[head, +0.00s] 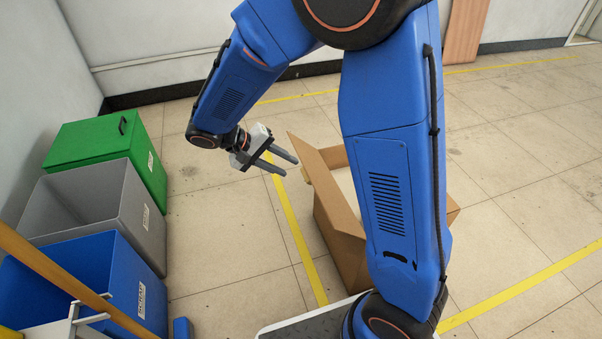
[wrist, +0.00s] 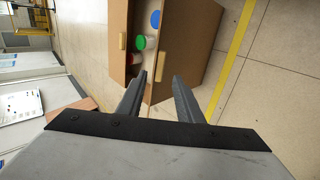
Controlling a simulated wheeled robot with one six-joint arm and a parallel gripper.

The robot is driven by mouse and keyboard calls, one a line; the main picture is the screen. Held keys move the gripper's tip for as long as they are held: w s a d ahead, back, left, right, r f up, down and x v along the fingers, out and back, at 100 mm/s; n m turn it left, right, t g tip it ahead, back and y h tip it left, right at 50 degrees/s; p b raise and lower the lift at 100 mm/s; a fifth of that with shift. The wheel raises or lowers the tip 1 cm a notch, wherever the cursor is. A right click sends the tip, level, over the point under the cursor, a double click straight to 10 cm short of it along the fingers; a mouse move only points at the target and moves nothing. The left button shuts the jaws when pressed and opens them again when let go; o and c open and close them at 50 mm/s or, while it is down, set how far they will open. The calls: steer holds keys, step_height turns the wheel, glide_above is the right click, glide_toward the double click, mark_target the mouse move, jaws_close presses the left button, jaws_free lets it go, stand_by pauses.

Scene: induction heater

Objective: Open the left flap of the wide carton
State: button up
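The wide carton (head: 340,238) stands on the floor, partly hidden behind my arm in the head view. A brown flap (head: 309,152) sticks up at its left back corner. In the wrist view the carton (wrist: 186,52) shows its open inside, with bottles with blue (wrist: 155,19), green and red caps. Small tan tabs (wrist: 122,41) show near its edges. How far each flap is folded is hard to tell. My gripper (head: 290,168) is open and empty, left of the flap and above the floor; its fingers (wrist: 161,77) point toward the carton, with contact not visible.
A green lidded bin (head: 95,150), an open grey bin (head: 125,200) and an open blue bin (head: 110,275) stand along the left wall. A yellow floor line (head: 290,215) runs between bins and carton. Floor left of the carton is clear.

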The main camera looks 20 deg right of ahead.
mark_target(304, 174)
steer(key=x, duration=0.7)
steer(key=shift+d+f, duration=0.3)
steer(key=shift+c, duration=0.6)
jaws_close()
